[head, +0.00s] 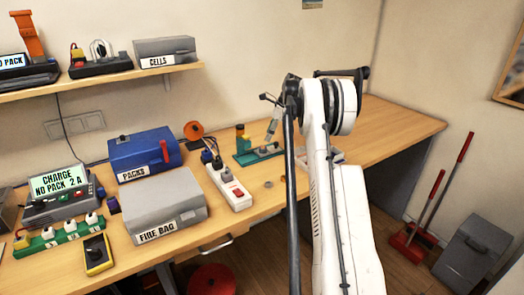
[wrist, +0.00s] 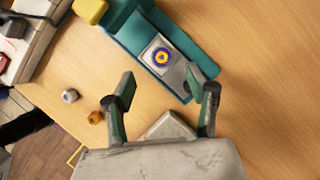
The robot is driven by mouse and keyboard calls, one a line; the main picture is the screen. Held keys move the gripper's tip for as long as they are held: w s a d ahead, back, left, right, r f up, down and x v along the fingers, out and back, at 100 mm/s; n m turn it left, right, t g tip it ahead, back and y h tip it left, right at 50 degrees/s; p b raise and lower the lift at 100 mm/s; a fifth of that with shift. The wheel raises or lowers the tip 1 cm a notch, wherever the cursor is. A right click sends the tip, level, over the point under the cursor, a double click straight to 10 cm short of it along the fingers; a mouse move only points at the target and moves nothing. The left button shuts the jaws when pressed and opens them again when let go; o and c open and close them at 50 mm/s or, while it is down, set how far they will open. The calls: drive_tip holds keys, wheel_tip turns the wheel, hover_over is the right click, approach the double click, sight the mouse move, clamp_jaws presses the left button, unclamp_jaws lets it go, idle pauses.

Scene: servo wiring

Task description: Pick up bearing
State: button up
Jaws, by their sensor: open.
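Two small ring-like parts lie on the wooden bench in the wrist view: a grey one (wrist: 70,95) and a bronze one (wrist: 95,117). I cannot tell for sure which is the bearing. Both lie left of my gripper (wrist: 159,82), which is open with nothing between its fingers. Beyond the fingertips is a teal fixture (wrist: 130,28) with a grey plate bearing a round white, blue and yellow piece (wrist: 161,57). In the head view, two small parts (head: 267,183) show on the bench beside my arm, which hides part of the bench.
A white power strip (head: 236,192) stands left of the small parts. A grey fire bag box (head: 165,205) and a blue packs box (head: 143,153) stand farther left. A grey block (wrist: 168,127) lies below the fingers in the wrist view. The bench at right is clear.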

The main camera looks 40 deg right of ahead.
sight(262, 147)
drive_tip(key=shift+p+x, duration=0.35)
drive_tip(key=shift+x, duration=3.4)
drive_tip(key=shift+w+d, duration=0.1)
drive_tip(key=shift+c, duration=0.4)
clamp_jaws()
wheel_tip(262, 147, up, 10)
drive_tip(key=shift+b, duration=0.3)
